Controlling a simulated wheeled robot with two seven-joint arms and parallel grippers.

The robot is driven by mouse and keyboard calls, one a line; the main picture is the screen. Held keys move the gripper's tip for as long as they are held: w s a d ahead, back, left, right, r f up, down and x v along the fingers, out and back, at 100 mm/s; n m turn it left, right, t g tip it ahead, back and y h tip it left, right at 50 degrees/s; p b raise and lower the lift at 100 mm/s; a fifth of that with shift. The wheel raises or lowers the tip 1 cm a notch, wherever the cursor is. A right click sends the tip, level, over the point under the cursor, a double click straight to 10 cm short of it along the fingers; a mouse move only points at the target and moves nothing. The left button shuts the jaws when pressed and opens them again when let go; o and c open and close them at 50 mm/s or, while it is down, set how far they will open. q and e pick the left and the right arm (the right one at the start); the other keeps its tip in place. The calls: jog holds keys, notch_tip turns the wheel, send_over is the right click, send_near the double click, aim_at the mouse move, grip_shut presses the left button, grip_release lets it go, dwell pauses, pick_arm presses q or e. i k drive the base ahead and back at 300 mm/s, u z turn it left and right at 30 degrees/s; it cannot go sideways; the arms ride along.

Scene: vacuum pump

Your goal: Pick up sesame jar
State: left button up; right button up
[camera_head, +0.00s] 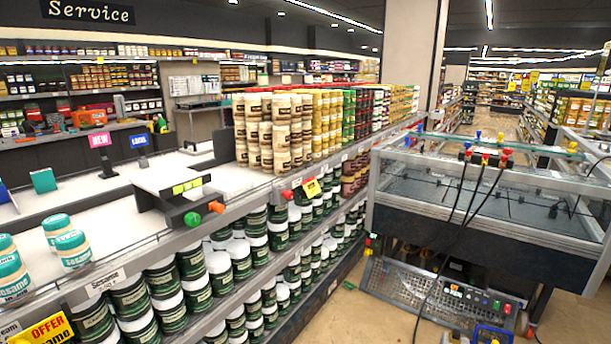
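Sesame jars with teal lids and pale bodies stand on the white top shelf at the left edge of the head view. One sesame jar (73,250) is in front, with another (57,229) just behind it. More teal-lidded jars (12,274) are at the far left, partly cut off by the frame edge. Neither of my grippers shows in this view, and no gripper is seen touching a jar.
Dark green jars with white lids (193,262) fill the lower shelves. Stacked cream-coloured jars (272,130) stand farther along the top shelf. A black unit with green and orange knobs (180,206) sits nearer. A metal-framed case with cables (490,195) stands right. Tan floor (375,318) shows between.

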aim_at(74, 251)
jog(key=u, duration=1.05)
